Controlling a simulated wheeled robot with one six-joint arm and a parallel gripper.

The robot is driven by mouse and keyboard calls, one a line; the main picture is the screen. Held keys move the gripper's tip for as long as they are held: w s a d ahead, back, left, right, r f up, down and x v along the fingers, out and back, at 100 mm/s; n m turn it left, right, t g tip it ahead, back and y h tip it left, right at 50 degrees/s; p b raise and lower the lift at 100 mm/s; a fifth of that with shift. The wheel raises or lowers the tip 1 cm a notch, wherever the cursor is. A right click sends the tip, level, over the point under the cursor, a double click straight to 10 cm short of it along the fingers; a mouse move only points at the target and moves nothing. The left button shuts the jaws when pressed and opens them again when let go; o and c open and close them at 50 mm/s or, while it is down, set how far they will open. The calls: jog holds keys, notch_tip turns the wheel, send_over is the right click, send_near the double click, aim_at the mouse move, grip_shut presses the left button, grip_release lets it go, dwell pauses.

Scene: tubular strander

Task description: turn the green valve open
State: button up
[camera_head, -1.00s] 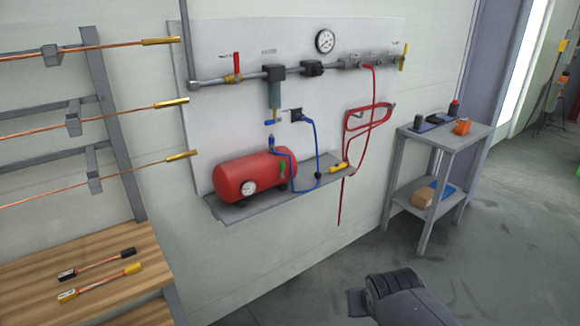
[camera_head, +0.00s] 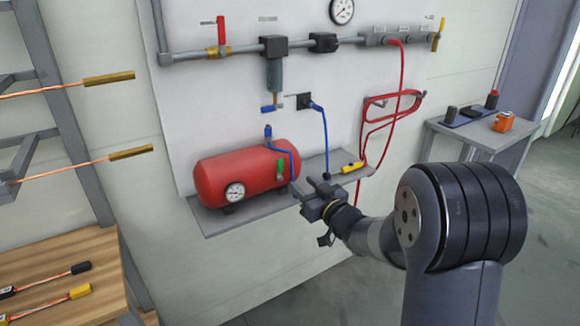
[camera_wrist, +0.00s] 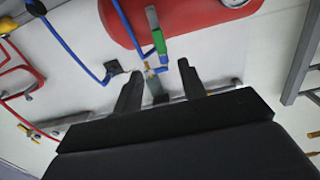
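The green valve handle (camera_head: 280,169) is a small upright lever at the right end of the red tank (camera_head: 240,175), which sits on a grey wall shelf. My gripper (camera_head: 314,186) is to the right of the green handle and a little below it, apart from it. In the wrist view the green handle (camera_wrist: 159,42) shows just beyond and between the two dark fingers (camera_wrist: 160,82). The fingers are spread with a gap between them, and nothing is held. The handle's lower fitting is partly hard to make out.
A blue hose (camera_head: 325,140) hangs close behind my gripper. A yellow-handled tool (camera_head: 352,167) lies on the shelf to the right. A red hose (camera_head: 385,110) is coiled on the wall panel. A red lever valve (camera_head: 221,32) sits on the pipe above.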

aim_at(281, 165)
jog(key=p+x, duration=0.1)
jog(key=x, duration=0.9)
jog(key=shift+w+a+p, duration=0.15)
jog(key=shift+a+p, duration=0.05)
jog(key=shift+p, duration=0.1)
grip_shut()
